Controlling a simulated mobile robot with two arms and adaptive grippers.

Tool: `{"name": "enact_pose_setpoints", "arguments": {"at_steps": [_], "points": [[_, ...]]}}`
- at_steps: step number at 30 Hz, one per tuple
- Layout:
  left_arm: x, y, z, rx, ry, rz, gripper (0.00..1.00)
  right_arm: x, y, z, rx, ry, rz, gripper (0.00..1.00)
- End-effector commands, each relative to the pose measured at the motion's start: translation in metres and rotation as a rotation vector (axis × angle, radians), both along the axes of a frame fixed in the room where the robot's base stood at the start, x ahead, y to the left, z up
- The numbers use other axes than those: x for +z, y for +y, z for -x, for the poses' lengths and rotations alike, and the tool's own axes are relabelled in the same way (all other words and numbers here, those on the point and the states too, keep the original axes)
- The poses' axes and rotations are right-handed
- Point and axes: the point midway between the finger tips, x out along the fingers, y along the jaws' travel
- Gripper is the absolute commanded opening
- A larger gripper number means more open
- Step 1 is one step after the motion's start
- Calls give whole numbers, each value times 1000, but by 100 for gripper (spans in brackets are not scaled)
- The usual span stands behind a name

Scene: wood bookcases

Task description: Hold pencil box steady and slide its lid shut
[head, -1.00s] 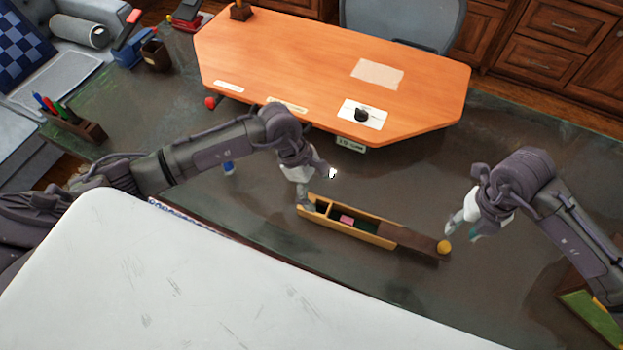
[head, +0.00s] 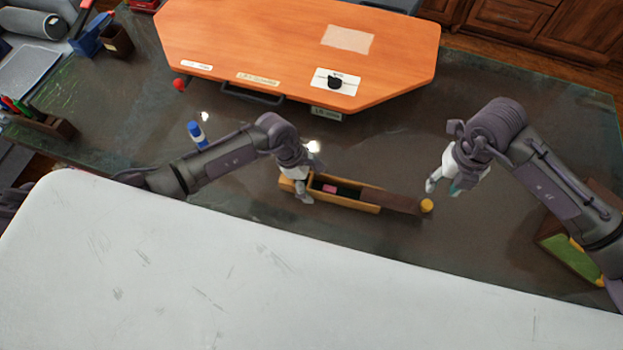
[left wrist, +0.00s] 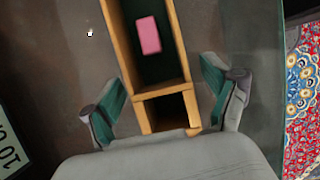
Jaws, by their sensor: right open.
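The pencil box (head: 345,203) is a long, narrow, light-wood box on the dark desk. Its dark brown lid (head: 398,202) is slid partly out past the right end. A yellow knob (head: 426,206) sits at the lid's outer end. A pink block (head: 330,189) lies in the open green-lined compartment. My left gripper (head: 297,186) is at the box's left end. In the left wrist view its green-padded fingers (left wrist: 158,98) are open on either side of the box, with gaps showing. My right gripper (head: 444,183) is open and empty, above and right of the knob.
An orange board (head: 270,45) with a black knob stands behind the box. A blue-and-white bottle (head: 197,135) is behind my left arm. A green-topped item (head: 570,250) lies at the right under my right arm. A white surface (head: 250,270) fills the foreground. The desk around the lid is clear.

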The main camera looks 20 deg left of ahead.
Motion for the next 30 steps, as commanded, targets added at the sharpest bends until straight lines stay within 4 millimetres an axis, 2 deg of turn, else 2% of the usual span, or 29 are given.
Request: {"name": "enact_pose_setpoints", "arguments": {"at_steps": [1,2,12,13,15,16,24,26,29,30], "points": [[0,0,0,0,0,0,76,0,0,0,0,0,0,42],[0,0,0,0,0,0,71,0,0,0,0,0,0,42],[0,0,0,0,0,0,14,0,0,0,0,0,0,42],[0,0,0,0,0,0,11,0,0,0,0,0,0,42],[0,0,0,0,0,0,11,0,0,0,0,0,0,53],[0,0,0,0,0,0,11,0,0,0,0,0,0,56],[0,0,0,0,0,0,11,-3,4,0,8,-1,-16,56],[0,0,0,0,-1,0,11,-8,12,1,26,-4,-50,56],[0,0,0,0,-1,0,11,-23,38,3,80,-25,-158,56],[0,0,0,0,-1,0,11,-30,52,4,110,-40,-220,56]]}}
